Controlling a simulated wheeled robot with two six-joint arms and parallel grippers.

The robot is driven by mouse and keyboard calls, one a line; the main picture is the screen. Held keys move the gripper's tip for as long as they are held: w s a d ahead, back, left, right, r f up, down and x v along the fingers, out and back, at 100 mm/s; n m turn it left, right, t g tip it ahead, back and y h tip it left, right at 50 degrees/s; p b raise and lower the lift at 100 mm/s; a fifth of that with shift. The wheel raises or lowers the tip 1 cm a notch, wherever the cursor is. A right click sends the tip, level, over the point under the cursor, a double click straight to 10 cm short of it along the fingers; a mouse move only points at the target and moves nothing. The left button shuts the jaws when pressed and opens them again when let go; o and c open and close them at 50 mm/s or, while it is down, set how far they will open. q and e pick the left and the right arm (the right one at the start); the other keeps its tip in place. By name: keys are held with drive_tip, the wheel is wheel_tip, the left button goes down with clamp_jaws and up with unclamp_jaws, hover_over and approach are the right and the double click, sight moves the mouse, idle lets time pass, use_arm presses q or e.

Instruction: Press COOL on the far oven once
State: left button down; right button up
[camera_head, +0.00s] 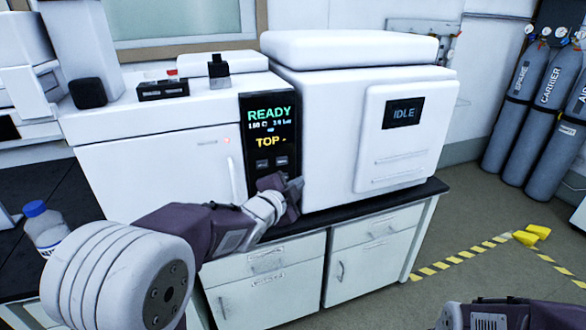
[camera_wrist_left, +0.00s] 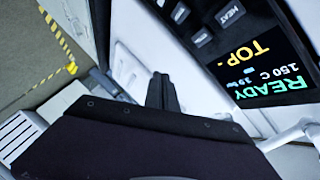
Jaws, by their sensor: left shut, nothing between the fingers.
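The white oven (camera_head: 150,165) has a dark control panel (camera_head: 269,140) reading READY, 150 C and TOP in the head view. Small buttons sit low on the panel, too small to read there. In the left wrist view the panel (camera_wrist_left: 250,50) appears turned, with a HEAT button (camera_wrist_left: 231,14) and other small buttons near the top edge. I cannot read COOL for certain. My left gripper (camera_head: 293,190) is shut and empty, just below and right of the buttons in the head view. Its fingers (camera_wrist_left: 161,92) show in the wrist view, apart from the buttons in the picture.
A white unit (camera_head: 330,130) with an IDLE display (camera_head: 403,113) stands right of the panel. Both stand on a dark-topped bench (camera_head: 370,204). A blue-capped bottle (camera_head: 44,228) is at left. Gas cylinders (camera_head: 548,90) stand at right. Part of my right arm (camera_head: 510,316) shows bottom right.

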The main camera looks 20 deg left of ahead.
use_arm(q)
drive_tip(key=p, duration=0.4)
approach(288, 162)
drive_tip(key=shift+w+d+f, duration=0.55)
drive_tip(key=shift+w+d, duration=0.75)
drive_tip(key=shift+w, duration=0.3)
drive_tip(key=shift+w+a+f+p, duration=0.1)
drive_tip(key=shift+w+a+p, duration=0.3)
drive_tip(key=shift+w, duration=0.2)
drive_tip(key=shift+w+a, duration=0.25)
drive_tip(key=shift+w, duration=0.1)
drive_tip(key=shift+w+a+p, duration=0.25)
drive_tip(key=shift+w+p, duration=0.1)
idle(1.0)
drive_tip(key=shift+s+d+f+b, duration=0.1)
drive_tip(key=shift+s+d+b, duration=0.25)
drive_tip(key=shift+s+b, duration=0.15)
drive_tip(key=shift+s+d, duration=0.15)
drive_tip(key=shift+s, duration=0.1)
